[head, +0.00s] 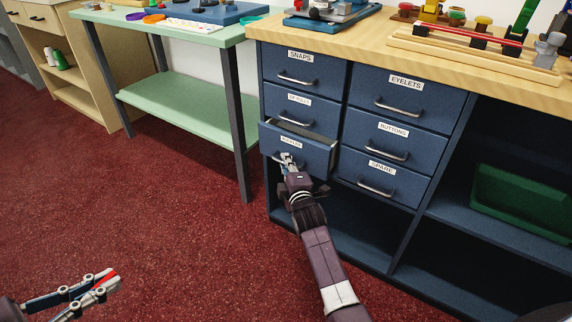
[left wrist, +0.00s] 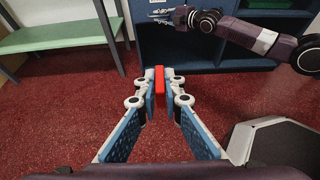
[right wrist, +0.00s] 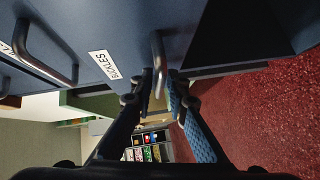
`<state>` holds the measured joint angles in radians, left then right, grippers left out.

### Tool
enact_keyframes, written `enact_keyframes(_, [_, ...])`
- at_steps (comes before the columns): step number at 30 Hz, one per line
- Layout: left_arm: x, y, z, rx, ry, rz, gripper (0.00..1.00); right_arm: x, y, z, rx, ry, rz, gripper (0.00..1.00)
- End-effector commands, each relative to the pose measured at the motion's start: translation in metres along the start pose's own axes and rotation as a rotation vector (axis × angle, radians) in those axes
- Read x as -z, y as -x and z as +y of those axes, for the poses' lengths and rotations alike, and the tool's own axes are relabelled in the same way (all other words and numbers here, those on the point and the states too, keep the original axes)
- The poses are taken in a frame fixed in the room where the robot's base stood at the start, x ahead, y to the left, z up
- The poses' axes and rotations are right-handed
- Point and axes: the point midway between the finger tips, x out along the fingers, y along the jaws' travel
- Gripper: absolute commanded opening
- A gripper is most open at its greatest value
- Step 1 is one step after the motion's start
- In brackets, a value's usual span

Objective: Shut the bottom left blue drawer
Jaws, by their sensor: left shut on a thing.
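The bottom left blue drawer (head: 317,155), labelled BUCKLES, stands partly pulled out of the cabinet. Its open top edge shows in the head view. Its label (right wrist: 105,64) and metal handle (right wrist: 158,48) show in the right wrist view. My right gripper (head: 288,158) is at this handle; its fingertips (right wrist: 161,84) lie on either side of the bar with little gap. I cannot tell whether they clamp it. My left gripper (head: 110,282) is low at the left, away from the cabinet, shut on a small red block (left wrist: 159,79).
The other drawers, such as SNAPS (head: 290,75) and SPARE (head: 383,178), look shut. A green bin (head: 520,205) sits in the open shelf at right. A green table (head: 180,33) stands to the left. The red floor (head: 150,210) is clear between.

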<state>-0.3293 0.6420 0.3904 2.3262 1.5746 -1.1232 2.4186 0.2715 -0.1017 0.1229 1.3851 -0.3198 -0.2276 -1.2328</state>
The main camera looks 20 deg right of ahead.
Motion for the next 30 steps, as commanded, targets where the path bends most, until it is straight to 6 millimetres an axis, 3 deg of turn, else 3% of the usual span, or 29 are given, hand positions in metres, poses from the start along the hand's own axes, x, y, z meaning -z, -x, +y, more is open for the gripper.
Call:
enact_keyframes(5, [0.000,0.000,0.000,0.000,0.000,0.000,0.00,0.000,0.000,0.000,0.000,0.000,0.000,0.00])
enact_keyframes(17, [0.000,0.000,0.000,0.000,0.000,0.000,0.00,-0.001,0.000,0.000,0.000,0.000,0.000,0.00])
enact_keyframes(24, [0.000,0.000,0.000,0.000,0.000,0.000,0.00,-0.021,-0.022,0.008,-0.003,0.004,0.003,0.00])
enact_keyframes(30, [0.000,0.000,0.000,0.000,0.000,0.000,0.00,-0.030,-0.030,0.010,-0.001,-0.001,0.001,0.00])
